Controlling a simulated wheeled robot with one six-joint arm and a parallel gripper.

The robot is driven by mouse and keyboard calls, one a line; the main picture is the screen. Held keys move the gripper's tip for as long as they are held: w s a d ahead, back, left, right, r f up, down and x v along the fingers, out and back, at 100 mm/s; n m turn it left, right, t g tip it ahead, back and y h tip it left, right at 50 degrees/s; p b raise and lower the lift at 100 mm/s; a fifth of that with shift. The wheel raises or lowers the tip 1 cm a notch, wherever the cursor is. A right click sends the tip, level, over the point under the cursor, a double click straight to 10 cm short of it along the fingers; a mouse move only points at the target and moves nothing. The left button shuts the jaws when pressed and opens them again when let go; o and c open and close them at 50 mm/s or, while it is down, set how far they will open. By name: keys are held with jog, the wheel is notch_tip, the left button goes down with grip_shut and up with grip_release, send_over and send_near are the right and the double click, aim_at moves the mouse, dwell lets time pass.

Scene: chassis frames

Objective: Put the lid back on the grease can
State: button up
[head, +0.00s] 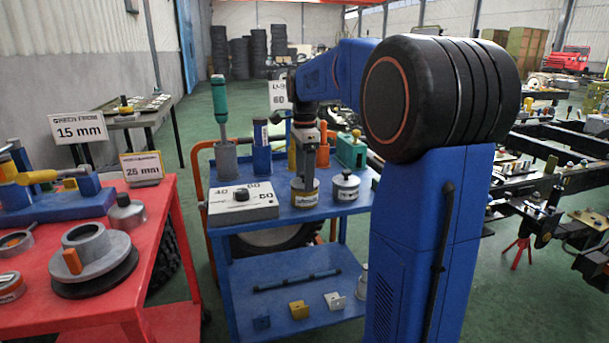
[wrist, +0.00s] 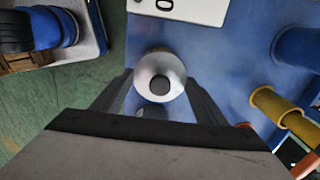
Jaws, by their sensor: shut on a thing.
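The grease can (head: 305,198), a short round tin with a yellow-brown label, stands on the top of the blue cart. My gripper (head: 305,179) points straight down over it. In the wrist view my gripper (wrist: 160,82) has its two fingers on either side of a round silver lid (wrist: 147,88) with a dark centre, and it is shut on this lid. The lid hides the can below it in that view. In the head view the lid is small and mostly covered by the fingers, so I cannot tell whether it touches the can's rim.
A silver can with a dark knob (head: 345,187) stands just right of the grease can. A grey numbered box (head: 243,206) is at its left. Behind are a green-handled tool (head: 219,100), a blue cylinder (head: 262,158) and an orange piece (head: 323,155). A red table (head: 160,215) is left.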

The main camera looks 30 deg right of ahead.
dwell(0.4)
jog(key=o, duration=1.4)
jog(key=shift+o, duration=0.2)
jog(key=shift+r, duration=3.45)
grip_shut()
